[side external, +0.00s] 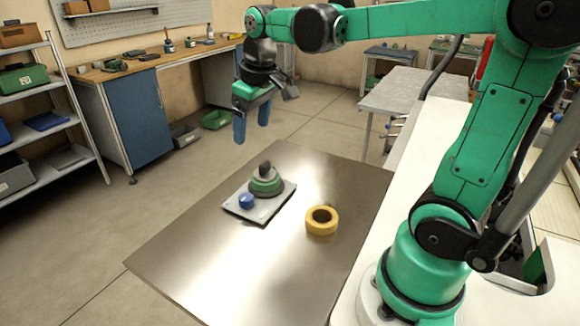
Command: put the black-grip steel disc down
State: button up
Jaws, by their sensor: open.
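The steel disc (266,174) with its upright black grip sits on top of a green reel (267,187). The green reel rests on a grey square plate (243,212) on the metal table. My gripper (252,121) hangs above and a little left of the disc in the picture, clear of it. Its two blue fingers point down, spread apart, with nothing between them. The underside of the disc is hidden.
A small blue round piece (246,201) sits on the plate, left of the green reel. A yellow tape reel (322,220) lies on the table (230,270) to the right of the plate. The front of the table is clear.

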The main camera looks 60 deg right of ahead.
jog(key=s+a+f+t, duration=0.4)
jog(key=s+a, duration=0.1)
jog(key=a, duration=0.2)
jog(key=shift+s+a+y, duration=0.3)
jog(key=shift+s+a, duration=0.05)
jog(key=shift+s, duration=0.05)
jog(key=shift+o, duration=0.2)
jog(key=shift+f, duration=0.1)
